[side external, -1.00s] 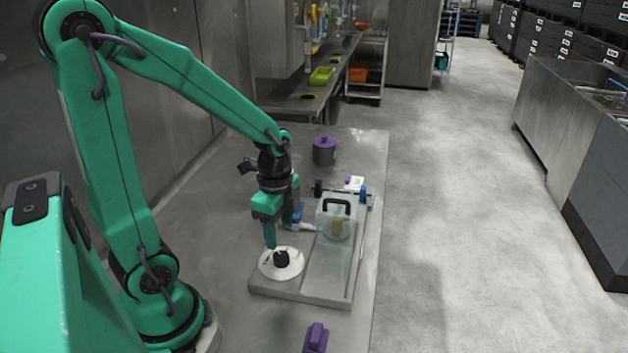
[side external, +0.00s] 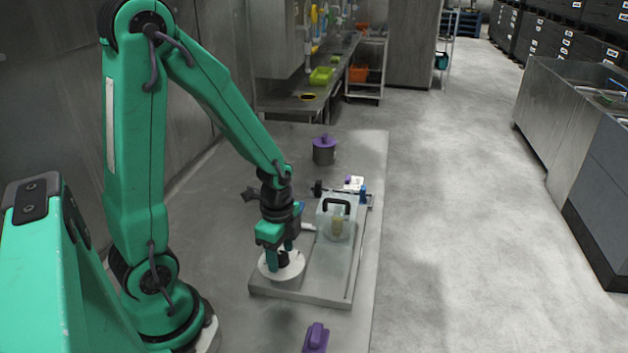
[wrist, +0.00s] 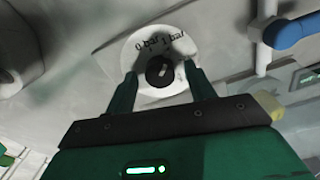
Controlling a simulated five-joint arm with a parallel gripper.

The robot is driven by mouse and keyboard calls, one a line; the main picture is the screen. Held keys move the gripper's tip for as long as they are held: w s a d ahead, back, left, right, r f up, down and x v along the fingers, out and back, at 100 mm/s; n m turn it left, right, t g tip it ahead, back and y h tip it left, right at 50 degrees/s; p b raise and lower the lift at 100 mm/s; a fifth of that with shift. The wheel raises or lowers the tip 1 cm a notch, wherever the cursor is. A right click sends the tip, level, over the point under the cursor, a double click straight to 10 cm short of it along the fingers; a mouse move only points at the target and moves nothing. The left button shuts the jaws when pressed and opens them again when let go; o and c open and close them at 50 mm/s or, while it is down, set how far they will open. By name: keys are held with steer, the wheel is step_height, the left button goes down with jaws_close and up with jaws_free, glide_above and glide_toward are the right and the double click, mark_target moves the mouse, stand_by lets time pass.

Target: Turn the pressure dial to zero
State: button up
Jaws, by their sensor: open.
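The pressure dial is a white round plate (side external: 296,270) with a black knob (side external: 284,259), at the left front of a grey board. In the wrist view the white plate (wrist: 148,50) carries the marks "0 bar" and "1 bar" on its far side, and the black knob (wrist: 160,71) has a small pale mark. My gripper (side external: 281,256) is open and points down at the knob. In the wrist view its two green fingers (wrist: 160,84) stand on either side of the knob, with gaps visible. Whether the fingertips reach down to the knob's height, I cannot tell.
A clear box with a black handle (side external: 337,222) stands right of the dial on the grey board (side external: 318,284). A blue-handled valve (wrist: 296,32) shows in the wrist view. A purple-lidded pot (side external: 324,154) stands behind, a purple block (side external: 316,338) in front.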

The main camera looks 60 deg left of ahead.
steer(key=shift+c, duration=0.2)
steer(key=c, duration=0.9)
steer(key=shift+c, duration=0.2)
steer(key=shift+n, duration=0.3)
steer(key=n, duration=0.8)
steer(key=shift+n, duration=0.3)
steer(key=o, duration=1)
